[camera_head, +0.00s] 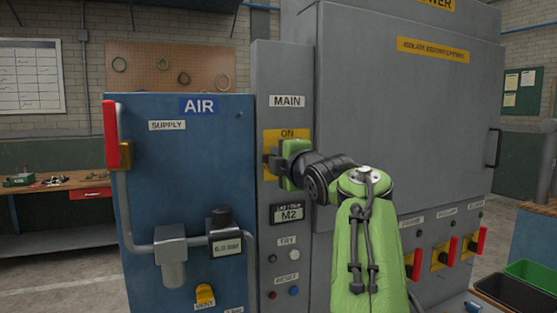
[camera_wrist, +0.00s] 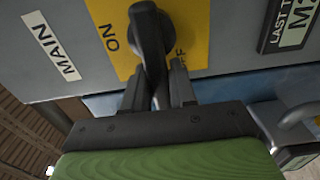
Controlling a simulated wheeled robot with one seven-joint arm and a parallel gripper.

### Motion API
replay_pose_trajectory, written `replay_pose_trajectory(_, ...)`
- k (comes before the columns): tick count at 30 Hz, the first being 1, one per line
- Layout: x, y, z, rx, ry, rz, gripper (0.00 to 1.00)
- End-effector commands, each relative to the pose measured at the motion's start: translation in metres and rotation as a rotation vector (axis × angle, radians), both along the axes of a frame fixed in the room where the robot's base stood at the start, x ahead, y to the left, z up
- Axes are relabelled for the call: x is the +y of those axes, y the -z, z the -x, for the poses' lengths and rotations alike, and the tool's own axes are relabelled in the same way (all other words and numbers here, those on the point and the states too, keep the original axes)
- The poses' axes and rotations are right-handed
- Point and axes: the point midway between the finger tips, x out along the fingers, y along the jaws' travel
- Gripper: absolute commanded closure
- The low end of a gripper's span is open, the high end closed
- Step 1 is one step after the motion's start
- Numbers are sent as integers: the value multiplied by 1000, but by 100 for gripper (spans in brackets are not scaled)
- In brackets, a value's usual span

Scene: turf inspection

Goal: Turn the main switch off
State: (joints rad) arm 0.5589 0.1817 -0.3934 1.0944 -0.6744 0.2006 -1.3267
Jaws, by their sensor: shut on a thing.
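The main switch is a black rotary handle (camera_wrist: 148,42) on a yellow plate (camera_wrist: 193,22) marked ON and OFF. In the wrist view its arm points down toward my gripper, between the two words, and OFF is partly hidden. My gripper (camera_wrist: 158,92) has one finger on each side of the handle's arm and is shut on it. In the head view, my gripper (camera_head: 276,162) is at the yellow plate (camera_head: 297,134) under the MAIN label (camera_head: 287,101); ON shows above it. My gripper hides most of the switch and the lower plate there.
A blue AIR cabinet (camera_head: 180,150) with a red lever (camera_head: 110,134) stands left. Below the switch are an M2 display (camera_head: 288,214) and small buttons. Red-handled switches (camera_head: 447,252) sit lower right, near a dark bin (camera_head: 512,293). My arm crosses in front of the large grey cabinet (camera_head: 410,120).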

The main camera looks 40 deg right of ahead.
Motion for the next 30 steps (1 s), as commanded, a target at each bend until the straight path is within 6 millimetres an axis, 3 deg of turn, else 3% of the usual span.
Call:
replay_pose_trajectory(3, 0, 1, 0, 2, 0, -3, 100)
replay_pose_trajectory(4, 0, 1, 0, 2, 0, -3, 71)
replay_pose_trajectory(8, 0, 1, 0, 1, 0, -2, 53)
replay_pose_trajectory(16, 0, 0, 2, 0, 0, -1, 53)
replay_pose_trajectory(19, 3, 0, 13, -2, 1, -2, 53)
replay_pose_trajectory(30, 32, 0, 110, -4, 2, -2, 53)
